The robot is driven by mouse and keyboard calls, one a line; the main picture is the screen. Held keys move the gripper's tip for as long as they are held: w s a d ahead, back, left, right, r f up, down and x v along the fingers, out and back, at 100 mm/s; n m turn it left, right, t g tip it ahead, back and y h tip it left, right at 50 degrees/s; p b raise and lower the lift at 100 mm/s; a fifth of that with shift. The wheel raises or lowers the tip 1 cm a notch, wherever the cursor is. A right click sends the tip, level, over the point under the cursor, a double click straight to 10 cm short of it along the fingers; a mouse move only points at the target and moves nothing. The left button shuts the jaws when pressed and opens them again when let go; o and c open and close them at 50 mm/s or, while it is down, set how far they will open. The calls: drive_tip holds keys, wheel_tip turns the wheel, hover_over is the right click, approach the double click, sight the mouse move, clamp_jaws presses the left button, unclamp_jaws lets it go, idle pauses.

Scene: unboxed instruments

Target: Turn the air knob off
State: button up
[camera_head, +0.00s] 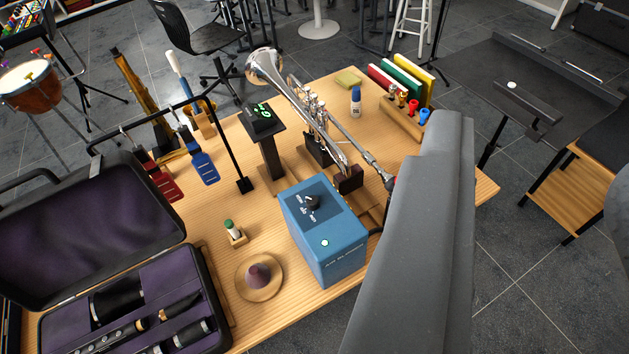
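The blue air blower box (343,254) stands on the wooden table, right of the middle of the view. On its top is a small black knob (311,202) with short white marks around it, too small to read surely. A round pale button or light (324,243) sits in front of the knob and looks whitish. A large grey part of my own arm fills the right of the view, in front of the table's right side. My gripper's fingers are not visible, and nothing is seen touching the knob.
A trumpet (297,99) on a stand lies right behind the box. A tuner (262,119) on a black post stands behind left. A mute on a round wooden base (268,287) and a small bottle (232,229) are left. An open purple-lined case (93,230) fills the lower left.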

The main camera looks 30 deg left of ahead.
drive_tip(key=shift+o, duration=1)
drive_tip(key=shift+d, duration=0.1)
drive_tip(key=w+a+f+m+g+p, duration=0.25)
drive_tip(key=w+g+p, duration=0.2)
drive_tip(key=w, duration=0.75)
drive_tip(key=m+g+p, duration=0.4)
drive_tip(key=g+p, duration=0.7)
drive_tip(key=p, duration=0.2)
hover_over(312, 200)
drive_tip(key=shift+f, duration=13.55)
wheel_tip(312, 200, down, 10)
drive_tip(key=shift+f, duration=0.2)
